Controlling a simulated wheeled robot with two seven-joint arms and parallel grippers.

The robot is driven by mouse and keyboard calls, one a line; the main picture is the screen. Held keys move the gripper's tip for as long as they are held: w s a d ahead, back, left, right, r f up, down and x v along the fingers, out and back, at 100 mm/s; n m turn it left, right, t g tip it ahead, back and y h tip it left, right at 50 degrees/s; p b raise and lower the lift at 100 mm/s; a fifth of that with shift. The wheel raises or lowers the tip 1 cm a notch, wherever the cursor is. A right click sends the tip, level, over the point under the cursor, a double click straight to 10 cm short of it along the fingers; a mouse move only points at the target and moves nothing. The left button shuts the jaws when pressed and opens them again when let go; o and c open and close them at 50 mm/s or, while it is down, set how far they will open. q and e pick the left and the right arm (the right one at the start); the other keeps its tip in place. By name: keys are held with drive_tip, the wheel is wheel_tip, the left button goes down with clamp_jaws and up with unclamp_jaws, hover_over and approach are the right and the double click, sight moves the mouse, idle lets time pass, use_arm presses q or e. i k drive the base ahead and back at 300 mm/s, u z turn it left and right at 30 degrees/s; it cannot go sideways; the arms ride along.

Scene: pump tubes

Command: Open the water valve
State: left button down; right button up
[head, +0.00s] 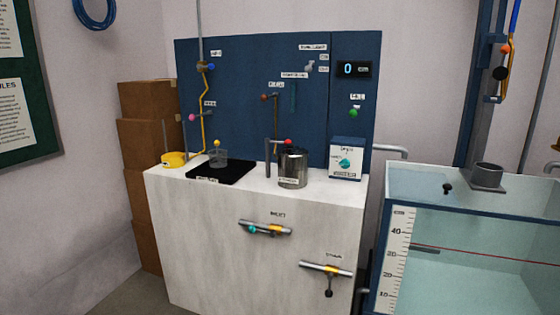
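Several valves with small labels are in the head view, and I cannot read surely which label says water. A valve with a blue knob (211,66) is at the top left of the blue panel (240,90). On the white counter's front are a pipe valve with a teal knob (253,229) and one with a black handle (328,285). A red knob (288,142) is by a metal pot (293,168). Neither of my grippers is in view.
A water tank (480,250) stands at the right. Brown boxes (152,99) are stacked at the left.

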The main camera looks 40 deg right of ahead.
sight(345, 163)
drive_tip(key=u, duration=0.2)
drive_tip(key=i, duration=1.85)
drive_tip(key=z, duration=1.4)
drive_tip(key=i, duration=0.9)
drive_tip(key=z, duration=0.9)
